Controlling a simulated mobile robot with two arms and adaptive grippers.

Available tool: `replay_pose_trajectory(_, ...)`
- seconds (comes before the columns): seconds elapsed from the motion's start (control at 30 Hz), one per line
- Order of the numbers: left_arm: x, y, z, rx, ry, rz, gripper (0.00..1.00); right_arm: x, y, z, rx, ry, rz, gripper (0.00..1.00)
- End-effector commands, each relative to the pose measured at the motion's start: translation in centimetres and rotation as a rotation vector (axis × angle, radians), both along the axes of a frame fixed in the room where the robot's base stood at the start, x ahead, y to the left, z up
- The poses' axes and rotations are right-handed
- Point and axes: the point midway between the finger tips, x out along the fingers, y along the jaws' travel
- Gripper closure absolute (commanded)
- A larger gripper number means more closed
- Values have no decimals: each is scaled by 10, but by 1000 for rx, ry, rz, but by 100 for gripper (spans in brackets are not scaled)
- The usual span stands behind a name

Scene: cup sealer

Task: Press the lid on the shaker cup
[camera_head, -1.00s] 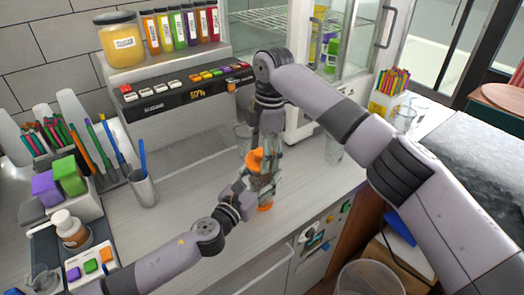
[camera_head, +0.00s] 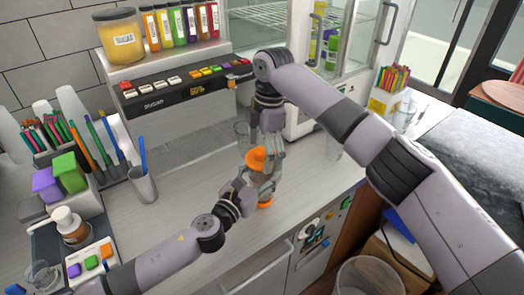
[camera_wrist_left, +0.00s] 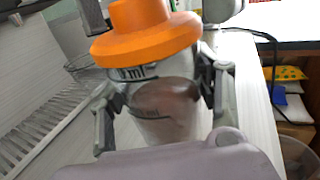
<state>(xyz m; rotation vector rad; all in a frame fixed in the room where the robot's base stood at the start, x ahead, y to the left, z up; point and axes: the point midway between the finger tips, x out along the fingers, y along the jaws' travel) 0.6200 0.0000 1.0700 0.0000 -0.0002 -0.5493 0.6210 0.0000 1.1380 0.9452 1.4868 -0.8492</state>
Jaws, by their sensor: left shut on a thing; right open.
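The clear shaker cup (camera_wrist_left: 165,112), with dark markings and something brownish inside, stands between the fingers of my left gripper (camera_wrist_left: 163,104). That gripper is shut on the cup's sides. The orange lid (camera_wrist_left: 145,38) sits at the cup's top in the left wrist view and looks slightly tilted; whether it is fully seated cannot be told. The lid also shows in the head view (camera_head: 257,158), above the left gripper (camera_head: 258,190). My right gripper (camera_head: 270,148) points down at the lid from above, open, its fingers close beside it and partly hidden.
A pen holder (camera_head: 144,185) stands left on the counter. A machine with a button panel (camera_head: 187,88) stands behind, with bottles above. Clear cups (camera_head: 334,147) stand near the glass-door cabinet. A bin (camera_head: 370,278) is below the counter's front right edge.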

Motion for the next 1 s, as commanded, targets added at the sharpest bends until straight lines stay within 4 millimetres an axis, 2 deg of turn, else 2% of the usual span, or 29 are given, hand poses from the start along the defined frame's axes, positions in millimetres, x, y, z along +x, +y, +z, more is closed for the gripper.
replay_pose_trajectory(0.17, 0, 0, -1, -1, 3, -1, 91, 1, -1, 10, 0, -1, 0, 11)
replay_pose_trajectory(0.5, 0, 0, -1, -1, 3, -1, 91, 5, -7, 78, 1, -3, 0, 11)
replay_pose_trajectory(0.7, -1, 0, -1, -2, 3, -1, 91, 7, -11, 108, 0, -1, -1, 11)
replay_pose_trajectory(1.0, -1, -1, -1, -2, 3, -1, 91, 7, -12, 119, 0, 1, 0, 11)
